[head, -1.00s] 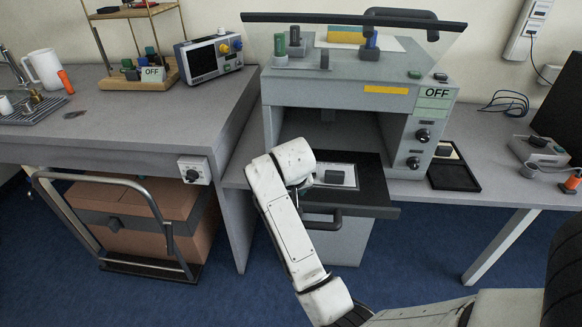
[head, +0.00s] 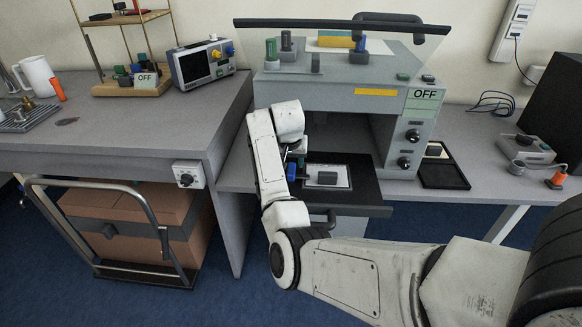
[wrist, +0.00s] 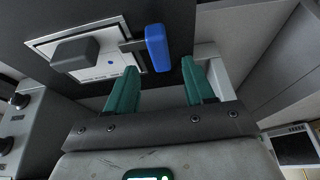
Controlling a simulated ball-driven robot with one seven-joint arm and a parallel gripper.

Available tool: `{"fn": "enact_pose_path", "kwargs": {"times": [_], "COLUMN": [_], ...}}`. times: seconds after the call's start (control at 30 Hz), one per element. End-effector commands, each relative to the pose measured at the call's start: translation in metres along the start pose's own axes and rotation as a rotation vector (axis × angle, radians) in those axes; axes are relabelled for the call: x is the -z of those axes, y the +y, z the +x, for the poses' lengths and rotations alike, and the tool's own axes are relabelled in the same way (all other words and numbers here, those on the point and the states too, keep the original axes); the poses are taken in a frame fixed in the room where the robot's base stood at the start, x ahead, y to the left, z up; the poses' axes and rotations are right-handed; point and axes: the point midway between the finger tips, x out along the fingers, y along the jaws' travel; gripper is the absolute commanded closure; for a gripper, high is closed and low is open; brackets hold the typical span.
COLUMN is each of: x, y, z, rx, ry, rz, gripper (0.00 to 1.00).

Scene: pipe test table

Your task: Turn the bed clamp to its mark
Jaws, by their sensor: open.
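The bed clamp's blue handle (wrist: 157,47) sits on a short dark arm beside a grey block (wrist: 75,54) on a white plate (wrist: 103,72). A small blue dot (wrist: 109,63) is on the plate, apart from the handle. In the head view the handle (head: 291,171) is at the plate's left, and the grey block (head: 327,178) is at its middle. My gripper (wrist: 160,68) is open, with green fingers. In the wrist view the handle appears between and beyond the fingertips; I cannot tell if it touches them. In the head view my arm hides most of the gripper.
The plate lies on a dark pulled-out bed (head: 362,191) below a grey machine (head: 345,90) with a clear raised cover. A black tray (head: 443,172) lies right of it. A left bench (head: 110,120) stands close to my arm, with a cart (head: 130,270) beneath it.

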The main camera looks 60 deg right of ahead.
Motion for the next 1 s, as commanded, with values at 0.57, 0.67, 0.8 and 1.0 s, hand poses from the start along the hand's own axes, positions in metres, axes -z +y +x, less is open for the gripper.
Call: {"fn": "enact_pose_path", "kwargs": {"times": [0.57,0.67,0.8,1.0], "x": [0.000,0.000,0.000,0.000], "y": [0.000,0.000,0.000,0.000], "z": [0.043,0.043,0.043,0.043], "rx": [0.001,0.001,0.001,0.001], "ry": [0.002,0.002,0.001,0.001], "rz": [0.000,0.000,0.000,-0.001], "gripper": [0.47,0.47,0.59,0.78]}}
